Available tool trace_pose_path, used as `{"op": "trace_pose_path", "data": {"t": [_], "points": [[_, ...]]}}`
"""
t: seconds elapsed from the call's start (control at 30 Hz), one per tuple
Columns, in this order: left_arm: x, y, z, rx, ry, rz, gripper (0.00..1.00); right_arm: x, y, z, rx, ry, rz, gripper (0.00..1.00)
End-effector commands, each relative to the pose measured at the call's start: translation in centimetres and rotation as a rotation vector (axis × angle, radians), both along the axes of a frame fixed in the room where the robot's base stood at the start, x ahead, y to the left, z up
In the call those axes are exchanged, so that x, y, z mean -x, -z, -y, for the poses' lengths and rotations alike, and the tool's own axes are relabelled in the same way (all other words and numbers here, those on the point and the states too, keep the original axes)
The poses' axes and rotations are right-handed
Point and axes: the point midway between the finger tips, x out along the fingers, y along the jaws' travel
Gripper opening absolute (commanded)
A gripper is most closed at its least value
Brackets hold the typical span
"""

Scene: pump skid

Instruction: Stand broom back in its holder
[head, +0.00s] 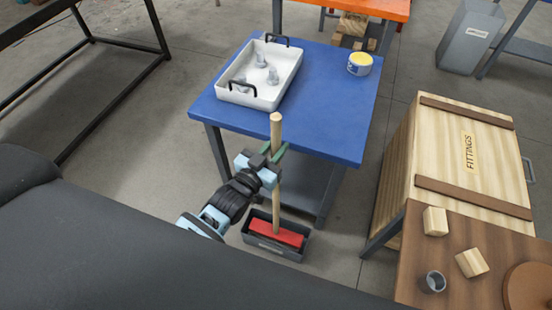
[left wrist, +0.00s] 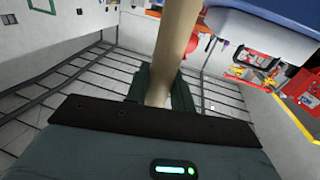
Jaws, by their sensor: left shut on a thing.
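The broom (head: 277,190) has a pale wooden handle and a red head (head: 276,232). It stands nearly upright in front of the blue table, with its head down inside the dark grey box-shaped holder (head: 262,247) on the floor. Whether the head rests on the holder's bottom cannot be told. My left gripper (head: 270,160) is shut on the upper part of the handle, below its rounded top. In the left wrist view the handle (left wrist: 176,45) runs between the dark green fingers. My right gripper is not in view.
The blue table (head: 330,130) stands just behind the broom, bearing a white tray (head: 236,97) and a tin (head: 360,63). A wooden FITTINGS crate (head: 455,150) and a brown table (head: 480,245) are at the right.

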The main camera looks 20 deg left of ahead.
Motion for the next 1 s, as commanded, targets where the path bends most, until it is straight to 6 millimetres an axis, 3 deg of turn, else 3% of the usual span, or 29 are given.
{"op": "trace_pose_path", "data": {"t": [0.17,0.43,0.93,0.97,1.0], "points": [[-0.1,0.0,0.0,0.002,0.000,0.008,0.00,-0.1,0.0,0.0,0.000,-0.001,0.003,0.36],[-0.1,3.2,0.0,0.001,0.000,0.005,0.00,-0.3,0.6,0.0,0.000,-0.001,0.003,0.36],[-0.1,3.9,0.0,0.002,0.000,0.008,0.00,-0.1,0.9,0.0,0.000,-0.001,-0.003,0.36],[0.0,4.0,0.0,0.000,0.000,0.001,0.28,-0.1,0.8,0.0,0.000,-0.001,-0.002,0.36],[0.0,4.0,0.0,0.000,0.000,0.001,0.33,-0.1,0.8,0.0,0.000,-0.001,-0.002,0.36]]}}
